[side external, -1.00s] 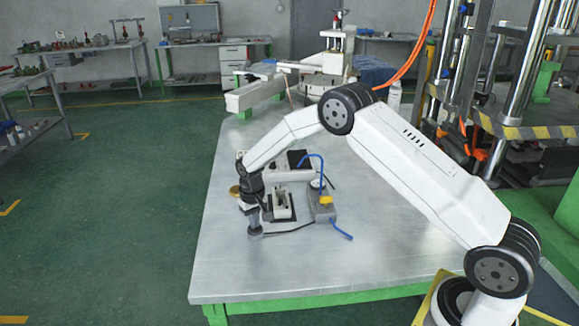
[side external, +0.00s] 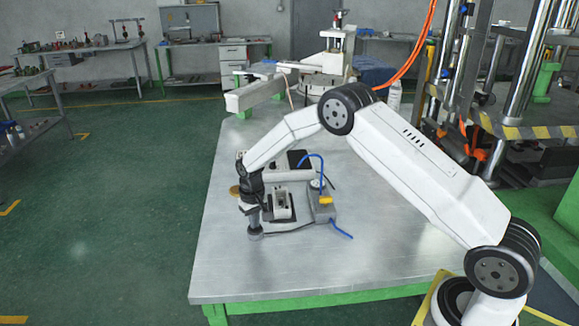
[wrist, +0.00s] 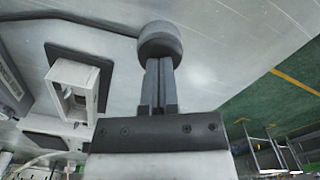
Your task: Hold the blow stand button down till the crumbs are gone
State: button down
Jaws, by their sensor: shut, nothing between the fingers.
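My gripper (side external: 254,226) is shut and empty, pointing down near the left edge of the table. In the wrist view its closed fingers (wrist: 158,66) meet the round grey button (wrist: 160,42). The button also shows in the side view (side external: 256,235) as a short grey post under the fingertips. The fingers appear to touch its top; how far it is pressed I cannot tell. Right behind it stands the blow stand, a pale open-topped block (side external: 282,204) on a dark base, also in the wrist view (wrist: 74,86). Crumbs are too small to make out.
A grey box (side external: 321,206) with a yellow part, a gauge and blue hoses stands right of the stand. A dark cable runs from the button. A white machine (side external: 320,70) fills the table's far end. The table's near part (side external: 300,270) is clear.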

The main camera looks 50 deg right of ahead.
jog(key=shift+r, duration=2.95)
jog(key=shift+r, duration=0.1)
jog(key=shift+s+a+r, duration=0.2)
jog(key=shift+s+r, duration=0.15)
jog(key=shift+s, duration=0.15)
jog(key=s+a+r+n+t, duration=0.1)
jog(key=s+a+r, duration=0.1)
jog(key=s, duration=1.1)
jog(key=s+a+r+n+t, duration=0.1)
jog(key=s+a+r+n, duration=0.1)
jog(key=s, duration=1.1)
jog(key=shift+r+t, duration=0.3)
jog(key=shift+r, duration=0.5)
jog(key=shift+a, duration=0.1)
